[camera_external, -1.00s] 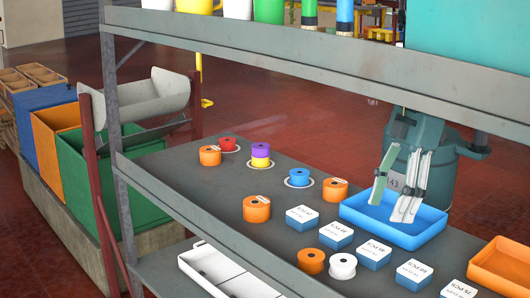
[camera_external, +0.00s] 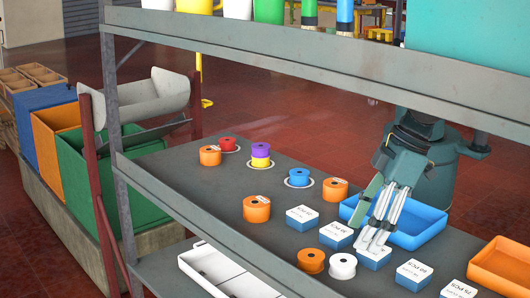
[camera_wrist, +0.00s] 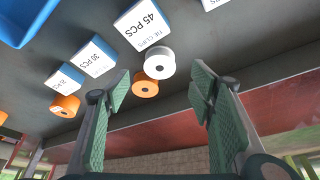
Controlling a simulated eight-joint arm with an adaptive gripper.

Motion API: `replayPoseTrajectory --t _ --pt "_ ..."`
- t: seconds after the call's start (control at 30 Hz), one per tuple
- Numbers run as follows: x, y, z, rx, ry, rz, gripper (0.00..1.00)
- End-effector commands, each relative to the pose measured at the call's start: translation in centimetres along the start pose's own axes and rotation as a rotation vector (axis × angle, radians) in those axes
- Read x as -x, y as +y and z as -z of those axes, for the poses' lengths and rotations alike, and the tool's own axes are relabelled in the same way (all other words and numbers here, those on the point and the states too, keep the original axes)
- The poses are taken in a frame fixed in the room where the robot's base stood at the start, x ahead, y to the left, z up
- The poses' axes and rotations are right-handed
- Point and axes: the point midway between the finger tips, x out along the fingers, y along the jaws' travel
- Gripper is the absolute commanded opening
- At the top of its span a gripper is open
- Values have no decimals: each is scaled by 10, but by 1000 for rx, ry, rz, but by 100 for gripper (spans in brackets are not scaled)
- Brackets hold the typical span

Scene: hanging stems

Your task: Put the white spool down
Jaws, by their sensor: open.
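The white spool (camera_external: 342,271) stands upright on the grey table near its front edge, right of an orange spool (camera_external: 311,266). In the wrist view the white spool (camera_wrist: 160,66) lies beyond the fingertips, in line with the gap between them. My gripper (camera_external: 369,229) is open and empty, above the small white-topped boxes, behind and a little right of the white spool. In the wrist view the open gripper (camera_wrist: 160,78) shows both green finger pads wide apart. Nothing is between them.
White-topped blue boxes (camera_external: 374,257) stand in a diagonal row close to the spool. A blue tray (camera_external: 424,238) lies behind the fingers. More spools, some on white rings (camera_external: 299,186), stand further left. A grey shelf beam (camera_external: 300,60) crosses in front.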

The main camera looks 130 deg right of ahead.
Motion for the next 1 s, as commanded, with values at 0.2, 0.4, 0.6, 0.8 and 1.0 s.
replayPoseTrajectory --t 0.2,0.4,0.6,0.8,1.0 --pt "0 0 0 1 0 0 54" --pt "-3 0 0 1 0 0 54" --pt "-14 0 0 1 0 0 54" --pt "-32 0 0 1 0 0 54" --pt "-53 0 0 1 0 0 54"
